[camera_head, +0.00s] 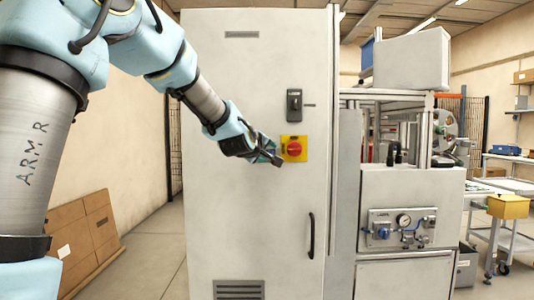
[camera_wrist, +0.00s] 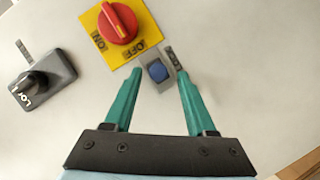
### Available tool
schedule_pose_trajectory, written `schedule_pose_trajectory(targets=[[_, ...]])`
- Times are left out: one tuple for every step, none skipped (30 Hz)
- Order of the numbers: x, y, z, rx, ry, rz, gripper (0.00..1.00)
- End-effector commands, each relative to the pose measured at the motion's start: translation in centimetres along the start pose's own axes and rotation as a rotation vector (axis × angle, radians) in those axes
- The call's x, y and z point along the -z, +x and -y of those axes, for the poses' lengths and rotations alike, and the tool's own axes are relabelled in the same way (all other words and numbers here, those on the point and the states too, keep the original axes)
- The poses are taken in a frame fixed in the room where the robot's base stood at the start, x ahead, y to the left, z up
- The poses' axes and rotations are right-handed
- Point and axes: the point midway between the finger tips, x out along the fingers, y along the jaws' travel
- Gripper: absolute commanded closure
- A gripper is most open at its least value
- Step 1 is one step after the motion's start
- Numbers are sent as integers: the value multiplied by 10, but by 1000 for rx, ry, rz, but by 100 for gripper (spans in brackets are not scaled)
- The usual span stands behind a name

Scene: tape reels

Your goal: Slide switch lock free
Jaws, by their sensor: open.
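A small blue slider (camera_wrist: 158,71) sits on a grey plate with a dark label beside it, its lettering hard to read. In the wrist view it lies between the tips of my teal gripper fingers (camera_wrist: 160,75), which are open and hold nothing. I cannot tell whether the fingers touch it. A red rotary knob (camera_wrist: 118,20) on a yellow plate marked ON and OFF is just beyond. In the head view my gripper (camera_head: 273,158) is at the cabinet front, left of the red knob (camera_head: 293,148), and hides the slider.
A dark handle block (camera_wrist: 43,79) with partly readable lettering is at the left of the wrist view. In the head view it is above the knob (camera_head: 294,105). The tall grey cabinet (camera_head: 240,80) has a door handle (camera_head: 311,235) lower right. A machine with a gauge panel (camera_head: 400,228) stands right.

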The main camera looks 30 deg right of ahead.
Motion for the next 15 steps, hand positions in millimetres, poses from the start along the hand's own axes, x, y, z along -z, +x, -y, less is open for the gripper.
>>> schedule_pose_trajectory(targets=[[-1,0,0,0,0,1,44],[-1,0,0,0,0,1,44],[-1,-1,0,0,0,2,44],[-1,-2,0,0,0,2,44],[-1,-4,0,0,0,2,44],[-1,-7,0,0,0,1,44],[-1,-10,0,-1,0,1,44],[-1,-14,1,-1,0,1,44],[-1,-20,1,-2,2,0,44],[-1,-24,1,-2,2,-1,44],[-2,-30,2,-1,2,-1,44],[0,-37,1,-2,3,-3,44],[0,-43,2,-1,2,-3,44],[-1,-48,1,-1,3,-2,44],[-1,-56,2,0,4,-3,44]])
